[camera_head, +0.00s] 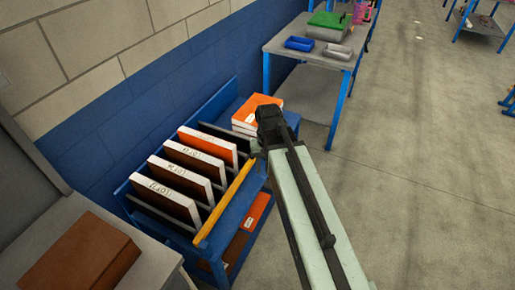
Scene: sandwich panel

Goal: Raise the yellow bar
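The yellow bar (225,203) runs slantwise along the front right edge of the blue rack (215,262). Its far upper end lies close to the end of my arm. My gripper (258,146) is at the dark end of the arm, beside that far end of the bar. The fingers are small, dark and mostly hidden by the arm, so I cannot tell whether they are open or touch the bar.
Several panels, white-edged with orange or dark faces, stand in the rack (185,165). Orange-topped boxes (258,112) lie behind it. A brown box (80,258) sits on the grey table at lower left. A blue-legged table (318,50) stands beyond.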

